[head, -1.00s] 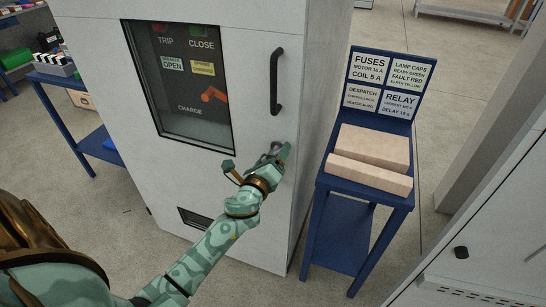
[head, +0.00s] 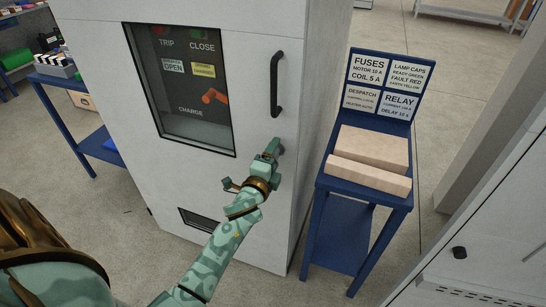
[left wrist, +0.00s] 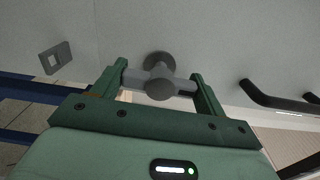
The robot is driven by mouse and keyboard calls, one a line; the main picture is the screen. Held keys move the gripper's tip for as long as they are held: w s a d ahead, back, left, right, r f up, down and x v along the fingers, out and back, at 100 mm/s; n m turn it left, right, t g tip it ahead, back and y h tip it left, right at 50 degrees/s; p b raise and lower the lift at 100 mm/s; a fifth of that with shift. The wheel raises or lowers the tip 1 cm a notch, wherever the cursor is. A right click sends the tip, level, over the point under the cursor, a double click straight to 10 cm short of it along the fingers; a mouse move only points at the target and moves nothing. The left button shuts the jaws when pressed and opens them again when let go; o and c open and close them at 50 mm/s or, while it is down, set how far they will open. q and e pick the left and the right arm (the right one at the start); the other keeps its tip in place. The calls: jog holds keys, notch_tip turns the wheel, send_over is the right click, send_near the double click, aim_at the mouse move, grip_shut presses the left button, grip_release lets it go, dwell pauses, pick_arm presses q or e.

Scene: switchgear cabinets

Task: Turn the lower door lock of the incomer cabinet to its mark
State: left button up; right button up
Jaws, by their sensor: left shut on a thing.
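The lower door lock (left wrist: 160,88) is a dark grey knob with a crossbar on the pale cabinet door, in the left wrist view. My left gripper (left wrist: 160,78) is shut on it, with one green finger at each end of the crossbar. In the head view my left gripper (head: 271,149) is at the right edge of the incomer cabinet (head: 250,70), below the black door handle (head: 277,84), and mostly hides the lock. I cannot make out the lock's mark. My right gripper is not in view.
A grey plate with a square opening (left wrist: 55,57) is on the door beside the lock. A blue stand (head: 340,195) with pale blocks and label cards is close to the cabinet's right. Another cabinet (head: 500,250) is at lower right. Floor shows between them.

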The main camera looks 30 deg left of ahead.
pick_arm(q)
jog(key=shift+n, duration=0.4)
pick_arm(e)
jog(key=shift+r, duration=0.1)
pick_arm(q)
jog(key=o, duration=1)
jog(key=shift+a, duration=0.1)
jog(key=shift+s+f, duration=0.1)
